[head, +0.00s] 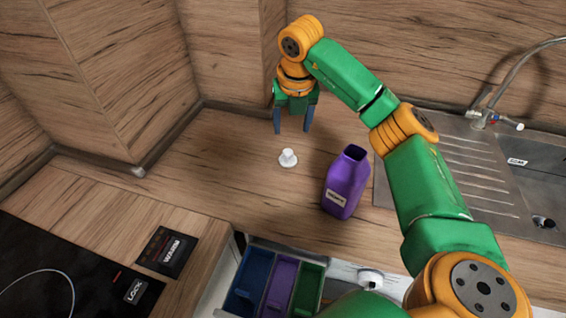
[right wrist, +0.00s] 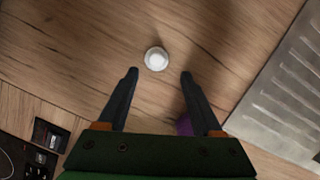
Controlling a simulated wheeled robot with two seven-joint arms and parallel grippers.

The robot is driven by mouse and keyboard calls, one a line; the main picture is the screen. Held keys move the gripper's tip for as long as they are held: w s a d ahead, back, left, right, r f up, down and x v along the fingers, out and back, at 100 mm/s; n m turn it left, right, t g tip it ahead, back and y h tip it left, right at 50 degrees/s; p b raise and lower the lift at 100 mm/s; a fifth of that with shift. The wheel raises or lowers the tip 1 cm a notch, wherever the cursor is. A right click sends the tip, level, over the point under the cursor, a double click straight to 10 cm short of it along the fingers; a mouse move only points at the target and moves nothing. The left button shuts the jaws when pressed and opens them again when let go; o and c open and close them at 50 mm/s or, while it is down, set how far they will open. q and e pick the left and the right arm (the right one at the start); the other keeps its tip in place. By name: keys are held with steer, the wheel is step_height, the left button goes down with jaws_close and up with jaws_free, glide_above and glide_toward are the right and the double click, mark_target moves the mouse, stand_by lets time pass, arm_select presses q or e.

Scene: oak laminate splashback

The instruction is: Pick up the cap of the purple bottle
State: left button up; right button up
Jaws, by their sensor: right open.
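The white cap (head: 288,158) lies on the wooden counter, to the left of the purple bottle (head: 346,184). The bottle stands upright, its top open, with a white label on its front. My right gripper (head: 292,131) is open and empty, pointing down above the counter, behind the cap in the head view. In the right wrist view the cap (right wrist: 156,59) lies beyond and between the open fingertips (right wrist: 159,74), apart from them. Only a small purple part of the bottle (right wrist: 184,126) shows there, beside the right finger. My left gripper is not in view.
A steel sink with drainboard (head: 465,165) and tap (head: 490,115) is at the right. A black hob (head: 60,265) is at the lower left. An open drawer with blue, purple and green bins (head: 278,285) is below the counter's front edge. Wooden walls close off the back.

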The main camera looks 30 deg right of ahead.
mark_target(288, 152)
steer(key=x, duration=0.2)
steer(key=p+x, duration=0.1)
steer(key=x, duration=0.2)
steer(key=a+x, duration=0.1)
steer(key=x, duration=0.2)
steer(key=shift+s+f+p, duration=0.2)
steer(key=shift+f+p, duration=0.15)
steer(key=shift+f, duration=0.05)
steer(key=shift+d+f, duration=0.1)
steer(key=shift+f, duration=0.2)
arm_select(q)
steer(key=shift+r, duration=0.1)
arm_select(e)
jaws_close()
